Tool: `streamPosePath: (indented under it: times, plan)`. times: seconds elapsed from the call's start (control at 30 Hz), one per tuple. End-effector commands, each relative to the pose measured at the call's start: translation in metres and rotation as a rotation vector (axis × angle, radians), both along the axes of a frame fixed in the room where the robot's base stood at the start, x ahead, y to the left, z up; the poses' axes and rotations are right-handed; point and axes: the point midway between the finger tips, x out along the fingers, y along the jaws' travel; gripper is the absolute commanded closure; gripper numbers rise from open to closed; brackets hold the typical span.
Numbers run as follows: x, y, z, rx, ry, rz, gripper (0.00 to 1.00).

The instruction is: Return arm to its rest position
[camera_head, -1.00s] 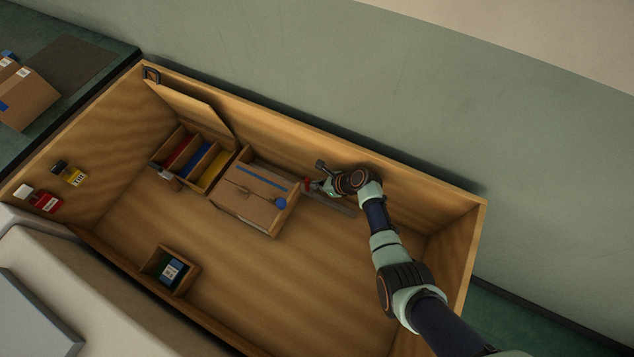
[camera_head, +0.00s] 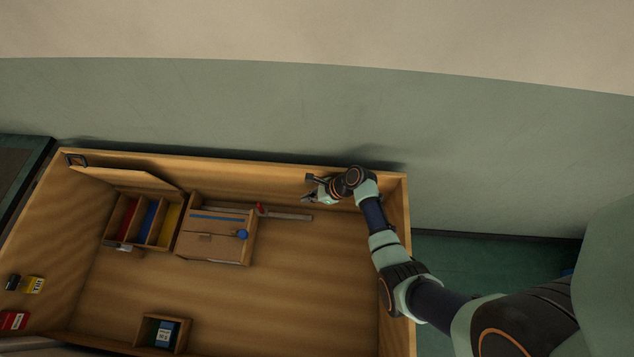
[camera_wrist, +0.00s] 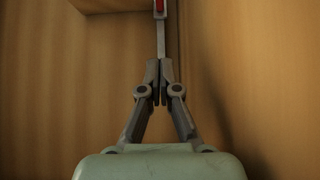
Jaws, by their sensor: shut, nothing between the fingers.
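My gripper (camera_head: 309,188) is at the back right of the large wooden box, near its back wall, at the end of my arm. In the wrist view my gripper (camera_wrist: 160,68) has its fingers together with nothing held between them. A grey metal rail (camera_head: 290,216) with a red piece (camera_head: 260,209) lies on the box floor to the left of the gripper. The rail (camera_wrist: 160,40) and the red piece (camera_wrist: 159,6) also show beyond the fingertips in the wrist view. I cannot tell the gap between the fingertips and the rail.
The wooden box (camera_head: 402,250) has high walls around my arm. A lidded brown box (camera_head: 212,249) and a divided tray (camera_head: 147,243) with coloured compartments stand at left. A small bin (camera_head: 182,333) is at the front. The right floor is mostly clear.

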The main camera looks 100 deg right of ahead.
Motion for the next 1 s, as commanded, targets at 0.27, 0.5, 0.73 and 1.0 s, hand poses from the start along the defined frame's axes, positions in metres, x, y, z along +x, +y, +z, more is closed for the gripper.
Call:
streamPosePath:
  times: [0.27, 0.5, 0.73, 1.0]
  plan:
    - [-0.028, 0.005, 0.030, -0.001, 0.000, -0.001, 1.00]
    - [-0.030, 0.006, 0.030, 0.000, 0.000, 0.000, 1.00]
    - [-0.029, 0.006, 0.030, 0.000, 0.000, 0.000, 1.00]
    - [0.044, 0.020, 0.070, -0.293, 0.099, 0.390, 1.00]
